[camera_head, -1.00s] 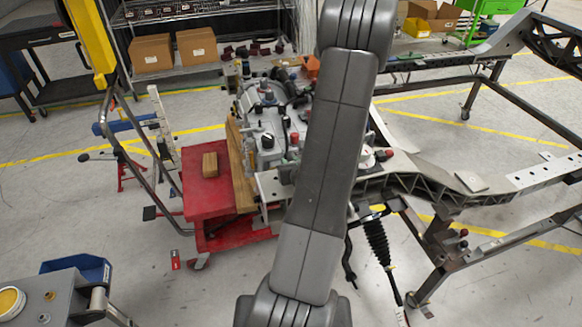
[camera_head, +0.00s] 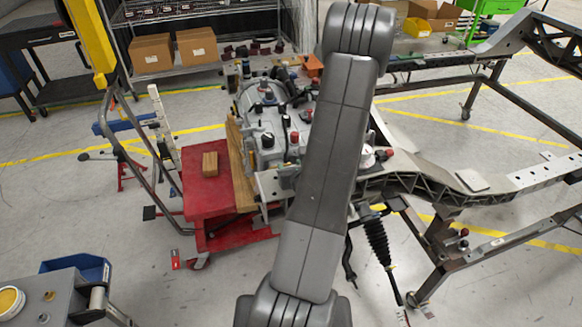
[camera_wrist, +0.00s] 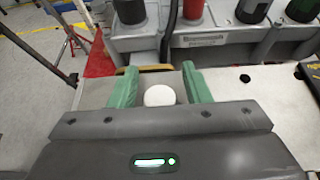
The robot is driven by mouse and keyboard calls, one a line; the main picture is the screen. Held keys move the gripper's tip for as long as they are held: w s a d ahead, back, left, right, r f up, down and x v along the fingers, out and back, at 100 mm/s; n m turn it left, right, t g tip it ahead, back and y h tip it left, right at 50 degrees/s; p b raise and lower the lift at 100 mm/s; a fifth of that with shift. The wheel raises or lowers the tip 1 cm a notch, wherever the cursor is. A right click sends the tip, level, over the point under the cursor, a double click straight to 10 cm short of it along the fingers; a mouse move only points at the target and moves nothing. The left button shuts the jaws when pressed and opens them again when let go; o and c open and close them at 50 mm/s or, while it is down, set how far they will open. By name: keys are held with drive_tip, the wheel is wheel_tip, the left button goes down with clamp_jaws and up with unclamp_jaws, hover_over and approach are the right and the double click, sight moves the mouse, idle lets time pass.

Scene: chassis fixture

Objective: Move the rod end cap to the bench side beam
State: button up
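In the wrist view, a white round-topped piece (camera_wrist: 160,95), which looks like the rod end cap, is between the two green fingers of my gripper (camera_wrist: 158,87). A gap shows on each side of it, so the gripper is open around it and apart from it. Its lower part is hidden by the gripper body. A pale flat beam surface (camera_wrist: 235,88) lies beside the right finger. In the head view, a long pale frame beam (camera_head: 455,180) runs right from behind my arm. My arm hides the gripper and the cap there.
A grey machine housing (camera_wrist: 203,42) with black and red caps stands just beyond the fingers. A red cart (camera_head: 205,190) with a wooden block (camera_head: 210,164) stands left of my arm. A black bellows rod (camera_head: 377,242) hangs under the beam. Floor in front is clear.

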drive_tip(key=shift+r, duration=0.15)
drive_tip(key=b+v, duration=0.1)
drive_tip(key=v, duration=1.1)
drive_tip(key=p+x, duration=0.1)
drive_tip(key=x, duration=1.1)
drive_tip(key=shift+w+f, duration=0.1)
drive_tip(key=shift+f, duration=0.15)
drive_tip(key=shift+r, duration=0.7)
drive_tip(key=shift+f, duration=0.1)
